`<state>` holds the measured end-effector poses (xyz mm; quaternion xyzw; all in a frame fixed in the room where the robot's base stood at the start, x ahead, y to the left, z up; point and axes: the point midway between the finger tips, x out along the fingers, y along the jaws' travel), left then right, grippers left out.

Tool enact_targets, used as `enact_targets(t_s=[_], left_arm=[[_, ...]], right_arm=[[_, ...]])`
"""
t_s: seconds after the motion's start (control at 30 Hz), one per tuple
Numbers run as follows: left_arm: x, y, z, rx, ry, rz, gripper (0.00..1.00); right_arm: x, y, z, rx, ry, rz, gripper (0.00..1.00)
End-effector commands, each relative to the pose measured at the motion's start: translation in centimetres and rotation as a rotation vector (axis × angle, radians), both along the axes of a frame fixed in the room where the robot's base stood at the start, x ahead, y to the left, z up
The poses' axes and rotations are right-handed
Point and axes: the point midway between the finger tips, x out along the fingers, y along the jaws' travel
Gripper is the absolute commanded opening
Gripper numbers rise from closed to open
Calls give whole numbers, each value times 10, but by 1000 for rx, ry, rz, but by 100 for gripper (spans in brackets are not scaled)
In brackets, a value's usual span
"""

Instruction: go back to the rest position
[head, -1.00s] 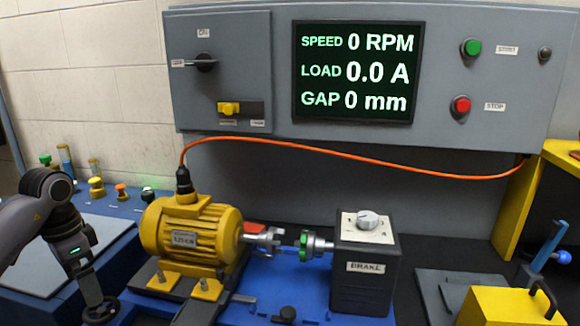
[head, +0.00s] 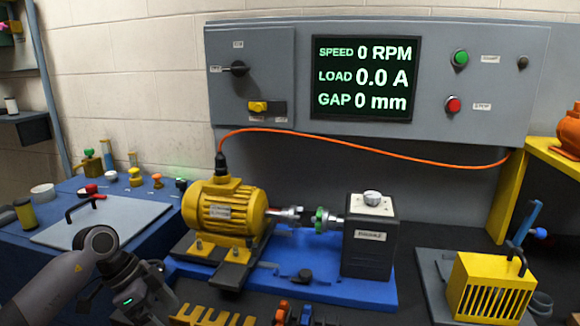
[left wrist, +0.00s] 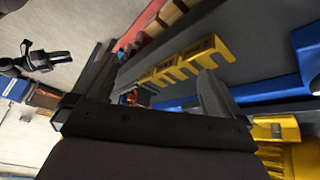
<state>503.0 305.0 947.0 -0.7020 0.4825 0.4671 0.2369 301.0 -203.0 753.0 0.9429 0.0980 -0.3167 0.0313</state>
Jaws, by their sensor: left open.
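My left gripper shows in the left wrist view (left wrist: 155,92), with its two dark fingers spread wide and nothing between them. In the head view my left arm comes in at the lower left, and its wrist end hangs in front of the bench, near the yellow slotted rack (head: 212,316). The fingertips are not clear there. The rack also shows beyond the fingers in the left wrist view (left wrist: 180,62). My right gripper does not show in the head view.
The yellow motor (head: 226,212) and the brake box (head: 369,237) stand on a blue base (head: 330,288). A yellow slatted box (head: 492,287) stands at the right. A grey plate with a black handle (head: 100,222) lies on the blue bench at the left. An orange cable (head: 370,149) hangs behind.

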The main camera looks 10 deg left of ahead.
Motion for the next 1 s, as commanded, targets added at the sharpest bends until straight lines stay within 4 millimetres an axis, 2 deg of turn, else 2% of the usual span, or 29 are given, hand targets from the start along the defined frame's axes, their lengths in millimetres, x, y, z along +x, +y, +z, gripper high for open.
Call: enact_targets(t_s=[0.03, 0.1, 0.2, 0.3, 0.4, 0.53, 0.67, 0.77, 0.83, 1.0], left_arm=[[-6, -30, -11, -108, -52, -84, 100], [-14, -68, -17, -262, -150, -179, 100], [-25, -117, -16, -488, -315, -250, 100], [-35, -152, -7, -690, -495, -238, 100], [-41, -170, 3, -838, -672, -138, 100], [-44, -170, 6, -925, -862, 91, 100], [-49, -151, -11, -877, -965, 379, 100], [-60, -131, -41, -762, -963, 596, 100], [-75, -117, -69, -654, -918, 727, 100], [-130, -99, -139, -390, -706, 912, 100]], right_arm=[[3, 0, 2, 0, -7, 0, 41], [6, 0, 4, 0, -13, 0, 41], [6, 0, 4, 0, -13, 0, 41], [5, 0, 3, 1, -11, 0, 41], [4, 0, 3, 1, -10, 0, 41], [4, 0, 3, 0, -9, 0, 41], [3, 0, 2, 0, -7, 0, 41], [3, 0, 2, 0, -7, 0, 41], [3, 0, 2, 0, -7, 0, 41], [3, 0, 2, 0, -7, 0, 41]])
